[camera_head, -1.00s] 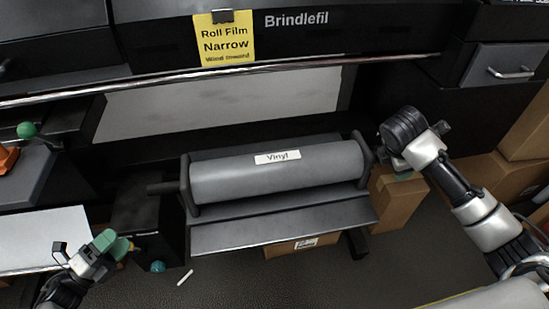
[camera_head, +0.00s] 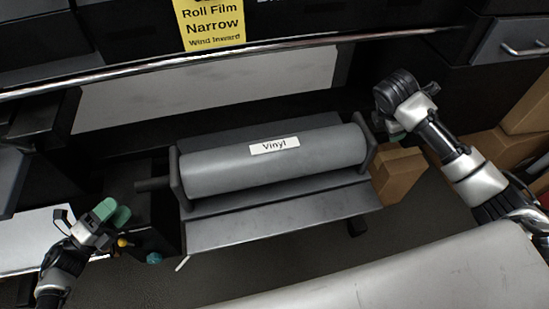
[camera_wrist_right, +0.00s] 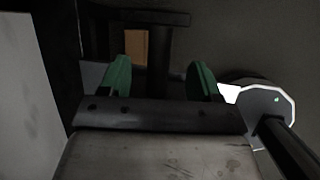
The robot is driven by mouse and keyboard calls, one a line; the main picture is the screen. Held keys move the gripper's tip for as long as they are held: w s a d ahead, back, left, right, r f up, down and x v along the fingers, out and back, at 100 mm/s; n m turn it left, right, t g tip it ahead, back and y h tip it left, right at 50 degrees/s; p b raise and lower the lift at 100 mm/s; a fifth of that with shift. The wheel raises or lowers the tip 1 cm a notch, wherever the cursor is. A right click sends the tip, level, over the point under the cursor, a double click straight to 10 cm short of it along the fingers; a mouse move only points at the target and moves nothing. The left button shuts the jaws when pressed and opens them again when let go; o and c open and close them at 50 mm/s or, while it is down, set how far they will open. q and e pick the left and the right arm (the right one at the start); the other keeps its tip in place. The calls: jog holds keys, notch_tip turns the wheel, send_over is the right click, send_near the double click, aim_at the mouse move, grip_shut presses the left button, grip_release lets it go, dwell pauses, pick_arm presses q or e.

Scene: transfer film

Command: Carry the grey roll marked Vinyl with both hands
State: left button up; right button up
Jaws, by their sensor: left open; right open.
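The grey roll (camera_head: 250,168) with a white Vinyl label (camera_head: 274,146) lies across a dark stand, between two upright end plates, in the head view. My left gripper (camera_head: 112,216) has green fingertips and is open and empty, left of the roll and apart from it. My right gripper (camera_head: 396,129) is beside the stand's right end, mostly hidden by its own wrist. In the right wrist view the two green fingers (camera_wrist_right: 160,80) are spread with nothing held between them. A pale round end with a dark rod (camera_wrist_right: 265,108) shows to their right; I cannot tell what it is.
A grey shelf (camera_head: 280,218) juts out in front of the roll. Cardboard boxes (camera_head: 400,174) stand to the right. A yellow Roll Film Narrow sign (camera_head: 212,22) hangs above, near a metal rail (camera_head: 130,66). Dark floor (camera_head: 240,278) shows in front.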

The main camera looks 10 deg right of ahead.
aim_at(136, 187)
pick_arm(q)
jog(key=x, duration=0.8)
pick_arm(e)
jog(key=x, duration=0.8)
pick_arm(q)
grip_shut()
pick_arm(e)
grip_shut()
pick_arm(q)
jog(key=shift+w+r, duration=0.15)
jog(key=shift+r, duration=0.15)
pick_arm(e)
jog(key=shift+w+d+r, duration=0.1)
jog(key=shift+w+r, duration=0.05)
jog(key=shift+r, duration=0.15)
